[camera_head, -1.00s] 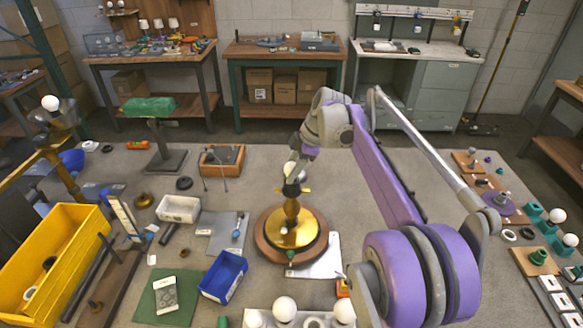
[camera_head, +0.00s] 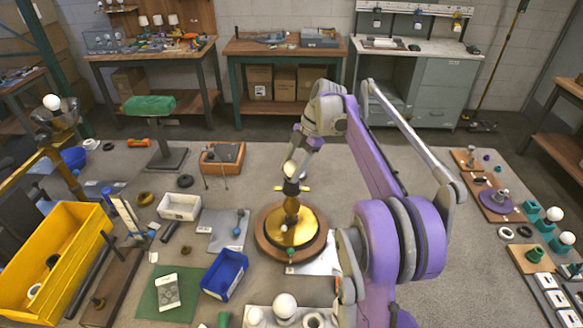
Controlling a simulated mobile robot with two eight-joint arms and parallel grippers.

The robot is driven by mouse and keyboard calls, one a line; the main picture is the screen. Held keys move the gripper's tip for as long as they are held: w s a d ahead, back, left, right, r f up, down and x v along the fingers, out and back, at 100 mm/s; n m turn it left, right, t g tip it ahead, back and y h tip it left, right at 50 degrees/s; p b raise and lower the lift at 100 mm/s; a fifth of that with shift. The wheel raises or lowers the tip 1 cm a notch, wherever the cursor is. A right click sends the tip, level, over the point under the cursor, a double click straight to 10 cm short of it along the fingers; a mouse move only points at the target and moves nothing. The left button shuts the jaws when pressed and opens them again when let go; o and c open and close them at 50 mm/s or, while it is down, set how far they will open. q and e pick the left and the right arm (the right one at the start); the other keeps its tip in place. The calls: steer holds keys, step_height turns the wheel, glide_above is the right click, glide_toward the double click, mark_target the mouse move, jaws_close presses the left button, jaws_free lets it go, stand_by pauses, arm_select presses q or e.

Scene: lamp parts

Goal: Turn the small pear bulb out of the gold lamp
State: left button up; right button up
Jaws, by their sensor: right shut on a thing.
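The small pear bulb (camera_head: 290,169) shows pale at the top of the socket. My right gripper (camera_head: 294,160) comes down from above, tilted, and is shut on the bulb. Its fingers are small and partly blend with the bulb. I cannot tell whether the bulb is still seated in the socket. My left gripper is not in view.
A blue bin (camera_head: 224,275), a white tray (camera_head: 179,207) and a grey mat (camera_head: 213,222) lie left of the lamp. A large yellow crate (camera_head: 85,218) stands at far left. White bulbs (camera_head: 285,305) stand in front. Boards with parts (camera_head: 488,203) lie at right.

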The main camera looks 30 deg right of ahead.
steer(key=n+g, duration=0.2)
steer(key=n, duration=0.2)
steer(key=shift+n, duration=0.8)
steer(key=n+g, duration=0.1)
steer(key=n, duration=0.1)
steer(key=shift+n, duration=0.4)
steer(key=o, duration=1)
